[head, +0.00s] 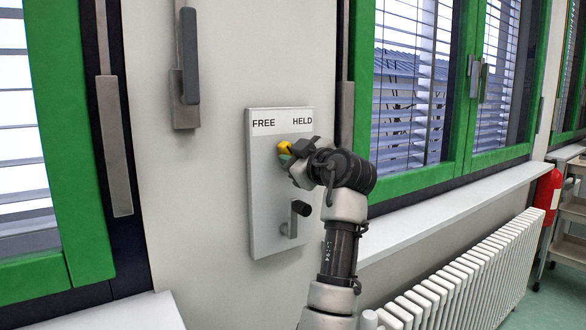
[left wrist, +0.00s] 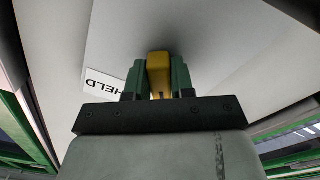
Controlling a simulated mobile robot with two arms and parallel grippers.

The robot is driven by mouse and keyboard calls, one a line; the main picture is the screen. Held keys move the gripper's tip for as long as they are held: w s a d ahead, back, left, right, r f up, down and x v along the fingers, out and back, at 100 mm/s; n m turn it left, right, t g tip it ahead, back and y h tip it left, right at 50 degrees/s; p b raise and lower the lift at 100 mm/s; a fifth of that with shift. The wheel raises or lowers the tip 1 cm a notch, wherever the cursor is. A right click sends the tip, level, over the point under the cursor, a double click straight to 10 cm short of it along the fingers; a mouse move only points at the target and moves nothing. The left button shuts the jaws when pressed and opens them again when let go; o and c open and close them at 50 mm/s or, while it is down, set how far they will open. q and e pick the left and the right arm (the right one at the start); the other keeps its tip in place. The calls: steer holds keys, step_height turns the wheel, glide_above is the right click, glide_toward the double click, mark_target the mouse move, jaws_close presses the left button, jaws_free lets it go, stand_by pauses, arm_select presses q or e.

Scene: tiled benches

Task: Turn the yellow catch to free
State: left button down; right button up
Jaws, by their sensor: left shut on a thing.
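The yellow catch (head: 284,147) is on a grey wall panel (head: 264,215), below a label strip that reads FREE at the left and HELD at the right. My left gripper (head: 287,155) is shut on the catch and hides part of it. In the left wrist view the yellow catch (left wrist: 159,72) sits between the two green-grey fingers of the gripper (left wrist: 159,80), with the HELD label (left wrist: 103,84) to the left. The exact angle of the catch is hard to tell. My right gripper is in neither view.
A dark-knobbed lever (head: 297,210) sits lower on the same panel. Green-framed windows (head: 365,100) flank the panel, with a white sill (head: 430,222) and radiator (head: 470,280) at the right. A red fire extinguisher (head: 547,192) stands farther right.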

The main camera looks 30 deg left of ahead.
arm_select(q)
steer(key=shift+n+b, duration=0.3)
steer(key=shift+n, duration=0.2)
steer(key=c, duration=1)
jaws_free()
steer(key=shift+o, duration=0.2)
steer(key=b+v, duration=0.2)
steer(key=v, duration=0.9)
steer(key=shift+w+f, duration=0.1)
steer(key=shift+w, duration=0.05)
